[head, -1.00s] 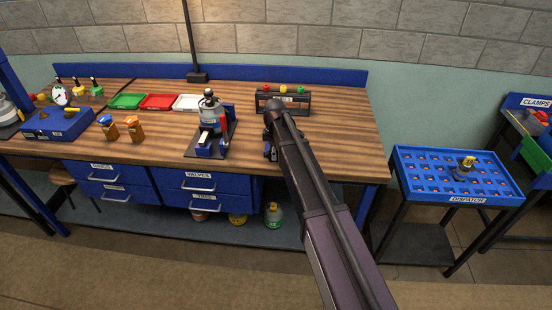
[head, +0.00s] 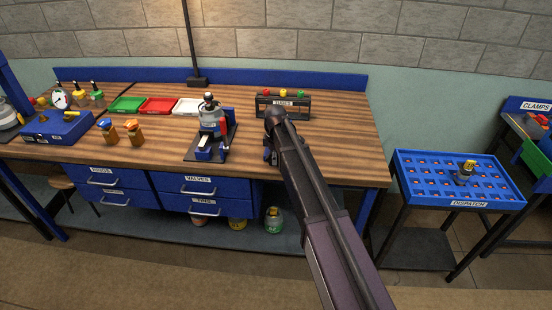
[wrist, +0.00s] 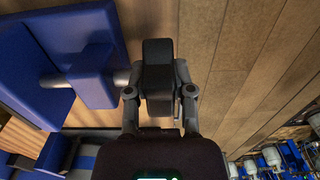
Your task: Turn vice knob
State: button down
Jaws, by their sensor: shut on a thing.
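My gripper (wrist: 160,100) is shut on a dark block-shaped knob (wrist: 156,62) in the wrist view. A grey rod (wrist: 121,77) joins the knob to a blue vice body (wrist: 92,76) at the left. I cannot tell from the head view how the knob is turned.
A blue dispatch tray (head: 420,165) stands at the right. Drawers lie under the bench.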

jog(key=shift+s+y, duration=0.1)
jog(key=shift+y, duration=0.3)
jog(key=y, duration=0.1)
jog(key=y+b, duration=0.1)
jog(key=y, duration=0.1)
jog(key=shift+d+f+b, duration=0.2)
jog(key=shift+f+b, duration=0.05)
jog(key=shift+b, duration=0.1)
jog(key=y+b, duration=0.3)
jog(key=y, duration=0.1)
jog(key=shift+f, duration=0.2)
jog(key=y+b, duration=0.2)
jog(key=b, duration=0.1)
jog(key=shift+y+b, duration=0.35)
jog(key=shift+y, duration=0.05)
jog(key=shift+r+y+b, duration=0.15)
jog(key=shift+y+b, duration=0.55)
jog(key=shift+r, duration=0.1)
jog(key=c, duration=0.8)
grip_release()
jog(key=shift+o, duration=0.2)
